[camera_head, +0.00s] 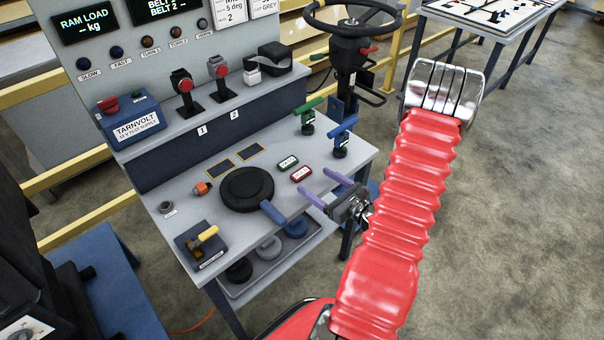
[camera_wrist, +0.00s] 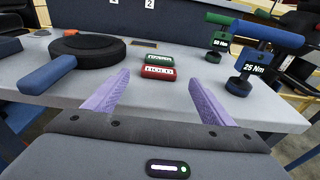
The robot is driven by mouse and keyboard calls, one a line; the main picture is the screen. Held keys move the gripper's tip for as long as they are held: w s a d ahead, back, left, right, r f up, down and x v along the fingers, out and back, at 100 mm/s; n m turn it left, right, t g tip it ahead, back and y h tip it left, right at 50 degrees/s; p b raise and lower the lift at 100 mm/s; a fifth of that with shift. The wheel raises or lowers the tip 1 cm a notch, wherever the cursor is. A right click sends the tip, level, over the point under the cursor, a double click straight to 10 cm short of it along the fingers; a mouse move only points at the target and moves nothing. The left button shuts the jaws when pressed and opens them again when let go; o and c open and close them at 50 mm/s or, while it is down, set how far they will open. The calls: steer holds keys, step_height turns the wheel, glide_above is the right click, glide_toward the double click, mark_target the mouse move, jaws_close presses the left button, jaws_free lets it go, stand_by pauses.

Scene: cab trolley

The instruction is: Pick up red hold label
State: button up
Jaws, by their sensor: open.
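The red hold label (camera_head: 300,173) lies flat on the grey bench top, just in front of a similar green label (camera_head: 287,162). In the wrist view the red label (camera_wrist: 158,72) shows white lettering and sits beyond the fingertips, centred between them, with the green label (camera_wrist: 158,59) right behind it. My gripper (camera_head: 313,180) has two purple fingers spread apart with nothing between them. It reaches in from the right edge of the bench, near the red label and apart from it.
A black round disc with a blue handle (camera_head: 247,188) lies left of the labels. Green (camera_head: 308,117) and blue (camera_head: 340,140) T-handled tools stand to their right, the blue one marked 25 Nm. A yellow-handled block (camera_head: 203,243) is at front left. The bench between fingers and label is clear.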

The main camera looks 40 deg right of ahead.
mark_target(303, 173)
steer(key=shift+w, duration=0.1)
steer(key=shift+w+a+f, duration=0.1)
steer(key=shift+w+f, duration=0.15)
steer(key=shift+w, duration=1)
steer(key=shift+w+f, duration=0.2)
steer(key=shift+w, duration=1)
steer(key=c, duration=1.1)
steer(key=shift+r, duration=0.2)
steer(key=shift+c, duration=0.2)
step_height(303, 173, up, 10)
steer(key=shift+f, duration=0.15)
steer(key=shift+s, duration=0.15)
